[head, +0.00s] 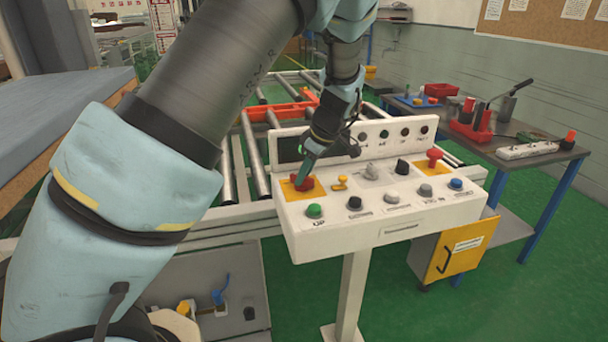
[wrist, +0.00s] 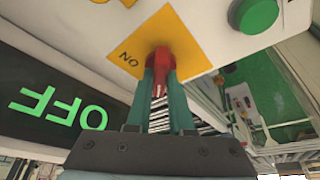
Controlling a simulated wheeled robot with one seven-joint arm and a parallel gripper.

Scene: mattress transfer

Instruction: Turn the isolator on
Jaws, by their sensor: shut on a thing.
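The isolator is a red knob (head: 303,184) on a yellow plate (head: 289,191) at the left end of the white control console (head: 385,226). In the wrist view the red knob (wrist: 162,59) sits between the two green fingers of my gripper (wrist: 160,78), which is shut on it. In the head view my gripper (head: 304,174) reaches down onto it from above. The yellow plate (wrist: 190,50) carries an "ON" label to the left of the knob in the wrist view. A dark display (wrist: 60,110) shows "OFF" in green. The fingers partly hide the knob.
A second red knob (head: 434,157) stands on another yellow plate at the console's right. Several buttons line the front, including a green one (head: 314,211). A roller conveyor (head: 228,170) lies behind. A dark side table (head: 545,163) with tools stands at right.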

